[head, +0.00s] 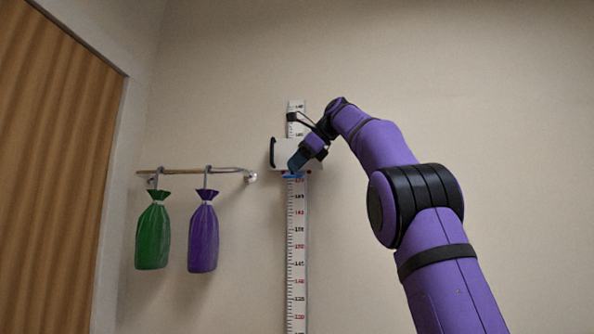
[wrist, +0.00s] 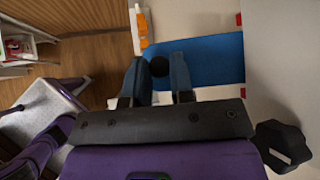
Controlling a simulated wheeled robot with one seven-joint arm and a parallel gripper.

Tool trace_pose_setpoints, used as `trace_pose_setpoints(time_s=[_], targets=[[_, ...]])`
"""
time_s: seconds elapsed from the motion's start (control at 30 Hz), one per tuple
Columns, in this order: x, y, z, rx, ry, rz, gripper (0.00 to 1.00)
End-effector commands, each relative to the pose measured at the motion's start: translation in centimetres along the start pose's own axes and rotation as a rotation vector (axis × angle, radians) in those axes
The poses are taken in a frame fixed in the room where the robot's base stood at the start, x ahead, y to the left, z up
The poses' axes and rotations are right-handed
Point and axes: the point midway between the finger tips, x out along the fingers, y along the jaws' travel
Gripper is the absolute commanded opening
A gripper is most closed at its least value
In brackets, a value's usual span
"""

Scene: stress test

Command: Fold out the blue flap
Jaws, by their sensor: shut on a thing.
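The blue flap (wrist: 212,60) lies beyond my fingertips in the wrist view, reaching from between them to the right. A round black knob (wrist: 159,66) on its near left part sits between my two fingers. My gripper (wrist: 158,76) is shut on this knob. In the head view my gripper (head: 296,164) is at the white slider (head: 284,152) on the wall-mounted height scale (head: 297,230). Only a thin blue edge of the flap (head: 293,176) shows under the slider there. My fingers hide part of the slider, and the flap's exact angle is hard to tell.
A wall rail (head: 195,171) left of the scale carries a green bag (head: 153,232) and a purple bag (head: 203,233). A brown slatted panel (head: 55,170) stands at the far left. The wall right of the scale is bare behind my arm.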

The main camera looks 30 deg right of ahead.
Motion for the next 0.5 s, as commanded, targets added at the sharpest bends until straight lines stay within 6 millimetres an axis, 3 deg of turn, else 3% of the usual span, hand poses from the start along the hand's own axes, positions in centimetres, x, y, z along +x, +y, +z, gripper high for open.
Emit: trace_pose_setpoints(time_s=[0.5], targets=[[-0.17, 0.41, 0.97, 0.044, -0.002, 0.045, 0.00]])
